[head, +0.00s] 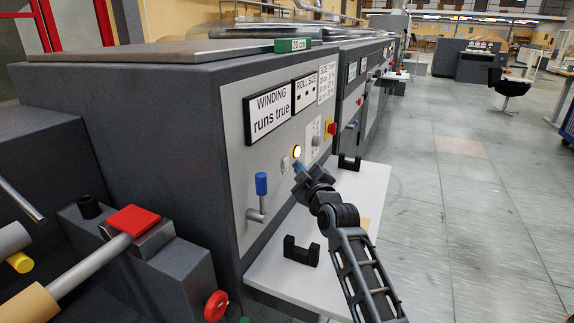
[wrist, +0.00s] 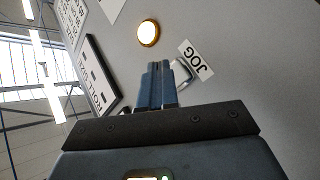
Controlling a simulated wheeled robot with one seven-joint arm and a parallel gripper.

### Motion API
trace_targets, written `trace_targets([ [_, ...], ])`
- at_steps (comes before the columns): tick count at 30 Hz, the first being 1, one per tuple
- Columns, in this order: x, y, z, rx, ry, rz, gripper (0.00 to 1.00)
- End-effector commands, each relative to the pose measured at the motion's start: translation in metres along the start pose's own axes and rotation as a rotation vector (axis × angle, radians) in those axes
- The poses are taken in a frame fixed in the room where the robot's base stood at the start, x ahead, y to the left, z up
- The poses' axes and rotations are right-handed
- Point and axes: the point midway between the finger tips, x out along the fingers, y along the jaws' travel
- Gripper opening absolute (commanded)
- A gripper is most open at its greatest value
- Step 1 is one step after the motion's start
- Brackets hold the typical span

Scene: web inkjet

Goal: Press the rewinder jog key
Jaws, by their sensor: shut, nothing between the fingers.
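The rewinder's grey control panel (head: 265,150) is on the side of the dark machine in the head view. My gripper (head: 297,165) is shut and empty, its blue fingertips close to this panel, just below a lit round lamp or button (head: 297,151). In the wrist view my shut fingers (wrist: 158,66) point at the panel, with the glowing round lamp or button (wrist: 148,32) beyond them. A JOG label (wrist: 196,60) is right of the fingertips. A pale hoop-like part (wrist: 184,72) sits between label and fingers. The key face is hidden; I cannot tell whether the fingers touch it.
A blue-topped lever (head: 261,185) projects from the panel left of my gripper. A red knob on a yellow plate (head: 331,128) is to the right. A pale shelf (head: 290,276) with black brackets (head: 301,251) lies below. The floor to the right is open.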

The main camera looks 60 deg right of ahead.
Motion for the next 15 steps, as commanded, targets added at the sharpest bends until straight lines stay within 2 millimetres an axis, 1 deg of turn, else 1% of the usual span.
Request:
trace_targets([
  [5,-0.008,0.003,0.010,0.001,-0.002,0.003,0.00],
  [15,-0.029,0.019,0.024,0.001,-0.001,0.003,0.00],
])
